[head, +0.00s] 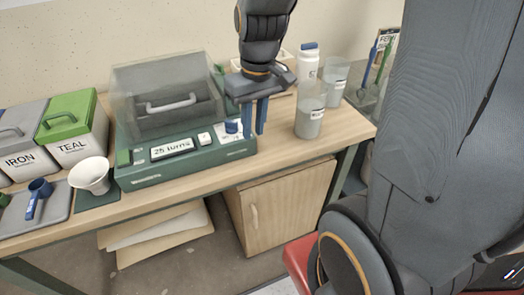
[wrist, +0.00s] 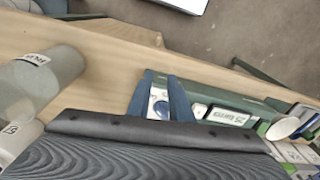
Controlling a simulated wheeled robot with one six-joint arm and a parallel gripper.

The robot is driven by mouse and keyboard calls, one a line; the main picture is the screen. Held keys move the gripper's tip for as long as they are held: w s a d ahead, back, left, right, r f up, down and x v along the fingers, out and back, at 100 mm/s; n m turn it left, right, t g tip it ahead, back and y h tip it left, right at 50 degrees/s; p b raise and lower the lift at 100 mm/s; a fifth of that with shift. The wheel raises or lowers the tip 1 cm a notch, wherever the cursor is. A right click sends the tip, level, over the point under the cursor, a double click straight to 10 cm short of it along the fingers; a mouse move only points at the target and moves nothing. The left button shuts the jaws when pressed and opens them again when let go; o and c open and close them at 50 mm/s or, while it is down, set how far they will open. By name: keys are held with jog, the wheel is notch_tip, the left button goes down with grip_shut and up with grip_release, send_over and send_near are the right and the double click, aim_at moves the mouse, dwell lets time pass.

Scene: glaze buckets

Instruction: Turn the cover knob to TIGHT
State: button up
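The cover knob (head: 231,126) is a small blue knob on a white label plate at the right end of the green machine (head: 150,179). In the wrist view the knob (wrist: 161,108) shows between my fingers, partly hidden. I cannot read its markings. My gripper (head: 254,134) points down with its two blue fingers apart and empty. In the head view the fingers are just right of the knob, apparently not around it. The machine's clear cover (head: 150,78) appears closed over a grey inside with a handle. A display (head: 171,148) on its front reads about "25 turns".
Translucent containers (head: 311,110) and a white bottle (head: 308,62) stand right of my gripper. Left of the machine are a white funnel-like cup (head: 91,175), a green-lidded TEAL bucket (head: 72,140), an IRON bucket (head: 25,150) and a blue scoop (head: 40,190). The table's front edge is close.

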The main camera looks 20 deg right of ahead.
jog(key=s+f+m+b, duration=0.1)
jog(key=s+f, duration=0.2)
jog(key=s, duration=0.2)
jog(key=shift+s+g, duration=0.3)
